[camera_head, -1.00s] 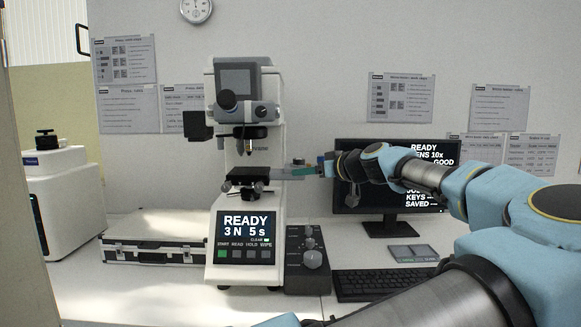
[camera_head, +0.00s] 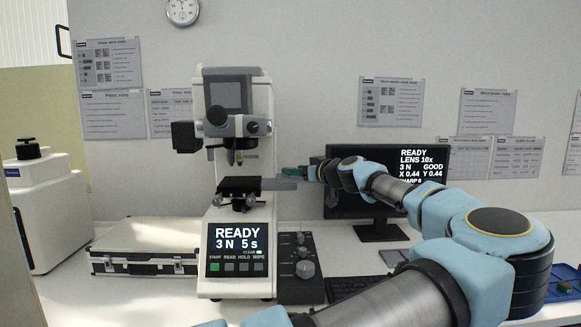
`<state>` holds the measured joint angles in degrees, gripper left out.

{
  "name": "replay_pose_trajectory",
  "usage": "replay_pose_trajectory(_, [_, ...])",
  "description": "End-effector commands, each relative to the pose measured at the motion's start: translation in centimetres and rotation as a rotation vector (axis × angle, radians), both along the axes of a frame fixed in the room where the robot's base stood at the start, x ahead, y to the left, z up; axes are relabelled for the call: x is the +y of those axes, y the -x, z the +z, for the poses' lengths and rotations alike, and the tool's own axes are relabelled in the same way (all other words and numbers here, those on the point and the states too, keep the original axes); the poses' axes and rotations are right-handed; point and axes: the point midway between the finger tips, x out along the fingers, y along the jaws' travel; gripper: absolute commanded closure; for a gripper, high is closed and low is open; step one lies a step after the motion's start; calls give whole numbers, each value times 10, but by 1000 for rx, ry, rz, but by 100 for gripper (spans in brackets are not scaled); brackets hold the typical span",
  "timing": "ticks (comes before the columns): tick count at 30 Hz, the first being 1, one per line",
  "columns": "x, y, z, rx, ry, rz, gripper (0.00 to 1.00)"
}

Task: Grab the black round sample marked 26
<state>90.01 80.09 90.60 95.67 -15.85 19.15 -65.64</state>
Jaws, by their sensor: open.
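The hardness tester (camera_head: 232,120) stands in the middle of the bench, with its small dark stage (camera_head: 240,188) under the lens. I cannot make out a black round sample marked 26. Any dark sample on the stage blends with it at this size, and no number is legible there.
The tester's screen (camera_head: 238,240) reads READY 3 N 5 s. A knob console (camera_head: 302,270) stands beside it. A monitor (camera_head: 350,165) is behind my arm. A silver case (camera_head: 150,250) lies left. A blue tray (camera_head: 562,293) with small coloured items sits far right.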

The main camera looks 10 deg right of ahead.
Motion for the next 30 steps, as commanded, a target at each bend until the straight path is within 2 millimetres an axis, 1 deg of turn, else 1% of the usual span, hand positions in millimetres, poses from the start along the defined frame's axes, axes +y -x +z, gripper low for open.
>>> replay_pose_trajectory(3, [4, -7, -1, 1, -1, 1, 38])
replay_pose_trajectory(10, [4, -8, -2, 0, -1, 0, 38])
replay_pose_trajectory(26, [4, -8, -2, 0, -1, 0, 97])
replay_pose_trajectory(27, [4, -8, -2, 0, -1, 0, 100])
replay_pose_trajectory(30, [4, -8, -2, 0, 0, 0, 100])
